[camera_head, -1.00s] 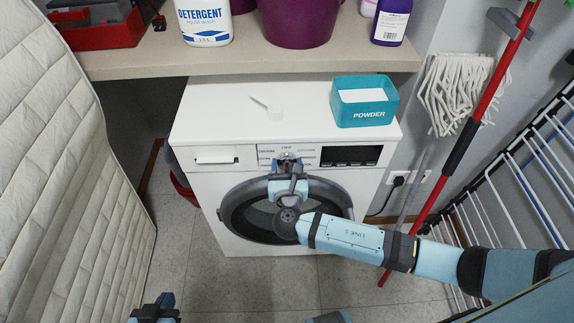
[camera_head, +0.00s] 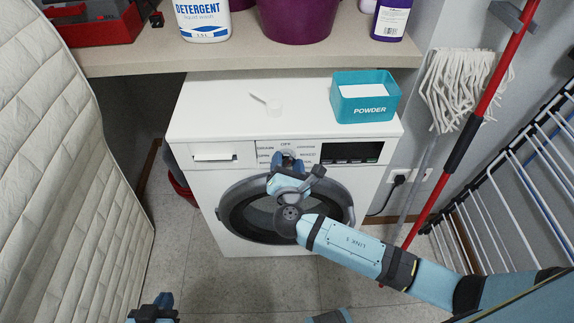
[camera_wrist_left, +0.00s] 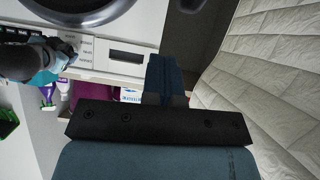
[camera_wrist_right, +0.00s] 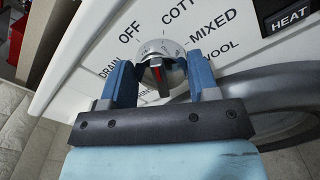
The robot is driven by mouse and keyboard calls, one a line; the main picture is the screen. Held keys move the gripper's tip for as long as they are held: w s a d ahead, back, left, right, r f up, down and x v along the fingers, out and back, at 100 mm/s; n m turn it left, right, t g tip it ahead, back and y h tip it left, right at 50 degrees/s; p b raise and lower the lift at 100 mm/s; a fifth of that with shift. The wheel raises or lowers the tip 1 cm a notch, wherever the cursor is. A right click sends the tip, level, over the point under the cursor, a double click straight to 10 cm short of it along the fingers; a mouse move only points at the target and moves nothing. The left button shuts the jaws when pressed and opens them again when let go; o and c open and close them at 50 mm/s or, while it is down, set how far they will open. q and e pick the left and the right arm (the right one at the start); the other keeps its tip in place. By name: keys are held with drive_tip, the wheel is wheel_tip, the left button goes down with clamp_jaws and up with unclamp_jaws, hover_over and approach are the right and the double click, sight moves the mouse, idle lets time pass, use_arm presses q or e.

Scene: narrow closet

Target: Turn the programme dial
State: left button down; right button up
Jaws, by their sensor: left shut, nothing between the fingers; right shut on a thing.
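The programme dial (camera_wrist_right: 158,47) is a round silver knob with a dark grip bar and a red mark, on the white washing machine's (camera_head: 235,105) front panel. Printed words such as OFF, COTTON, MIXED, WOOL and DRAIN surround it. My right gripper (camera_wrist_right: 160,76) is shut on the dial, one blue finger on each side of the grip bar. In the head view my right gripper (camera_head: 289,163) covers most of the dial. I cannot tell which word the mark points to. My left gripper (camera_head: 155,308) is shut and empty, low at the left; its fingers show in the left wrist view (camera_wrist_left: 163,77).
A teal powder box (camera_head: 364,110) and a white scoop (camera_head: 272,106) lie on the machine. A shelf (camera_head: 250,58) with detergent crosses above. A quilted pale panel (camera_head: 65,190) closes the left side; a mop (camera_head: 462,145) and a drying rack (camera_head: 530,185) crowd the right.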

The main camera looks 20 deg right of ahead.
drive_tip(key=shift+d+m+b, duration=0.1)
drive_tip(key=shift+m+b, duration=0.5)
drive_tip(key=shift+m, duration=0.6)
drive_tip(key=shift+r, duration=0.1)
drive_tip(key=o, duration=0.9)
drive_tip(key=shift+w, duration=0.1)
